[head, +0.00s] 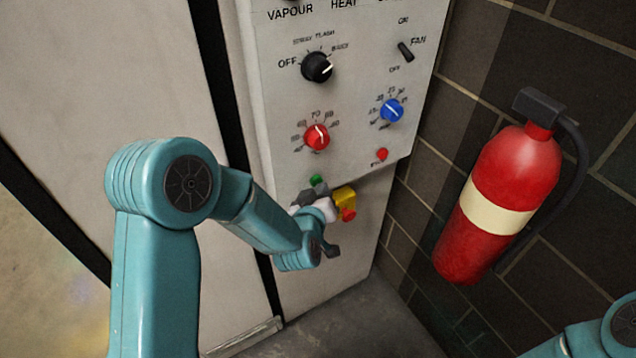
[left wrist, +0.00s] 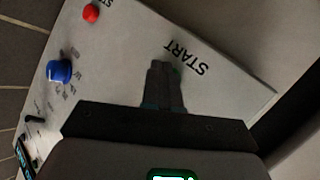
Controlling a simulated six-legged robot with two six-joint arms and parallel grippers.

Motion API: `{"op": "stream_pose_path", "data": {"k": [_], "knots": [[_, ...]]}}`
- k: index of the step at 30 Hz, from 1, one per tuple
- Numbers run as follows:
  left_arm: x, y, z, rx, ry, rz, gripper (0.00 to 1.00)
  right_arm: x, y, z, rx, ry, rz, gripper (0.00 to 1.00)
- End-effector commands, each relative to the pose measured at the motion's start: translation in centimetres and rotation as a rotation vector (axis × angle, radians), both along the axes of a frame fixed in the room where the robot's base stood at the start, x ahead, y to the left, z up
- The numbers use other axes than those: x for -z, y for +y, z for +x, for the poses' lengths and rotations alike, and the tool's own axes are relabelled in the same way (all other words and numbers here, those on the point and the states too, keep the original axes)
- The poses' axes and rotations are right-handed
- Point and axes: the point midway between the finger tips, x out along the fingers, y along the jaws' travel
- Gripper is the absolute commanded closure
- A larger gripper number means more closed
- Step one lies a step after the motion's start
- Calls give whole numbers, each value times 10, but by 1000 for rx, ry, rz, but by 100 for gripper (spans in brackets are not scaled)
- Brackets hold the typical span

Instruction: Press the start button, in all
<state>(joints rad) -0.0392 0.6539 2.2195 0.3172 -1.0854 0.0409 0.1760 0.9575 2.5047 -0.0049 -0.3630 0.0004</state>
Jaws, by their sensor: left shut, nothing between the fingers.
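The green start button (head: 317,180) shows in the head view low on the left of the pale control panel (head: 350,125). My left gripper (head: 314,190) is right below it, partly covering that area. In the left wrist view the shut, empty fingers (left wrist: 162,72) point at the panel beside the START label (left wrist: 187,57). They hide the button there. I cannot tell whether the fingertips touch it. My right gripper is out of view.
A red button (head: 382,154) sits right of the start button. Red (head: 317,137), blue (head: 391,110) and black (head: 317,67) knobs are above. A yellow box with a red button (head: 348,214) is below the panel. A fire extinguisher (head: 500,195) hangs on the right wall.

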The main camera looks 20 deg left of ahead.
Motion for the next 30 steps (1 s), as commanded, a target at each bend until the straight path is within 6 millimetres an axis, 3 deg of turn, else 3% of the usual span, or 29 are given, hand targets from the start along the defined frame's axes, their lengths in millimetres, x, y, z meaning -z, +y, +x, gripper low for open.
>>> {"op": "stream_pose_path", "data": {"k": [17,30], "knots": [[0,-12,-9,0,0,0,100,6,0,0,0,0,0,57],[1,-45,-34,3,-1,-1,100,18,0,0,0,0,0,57]]}}
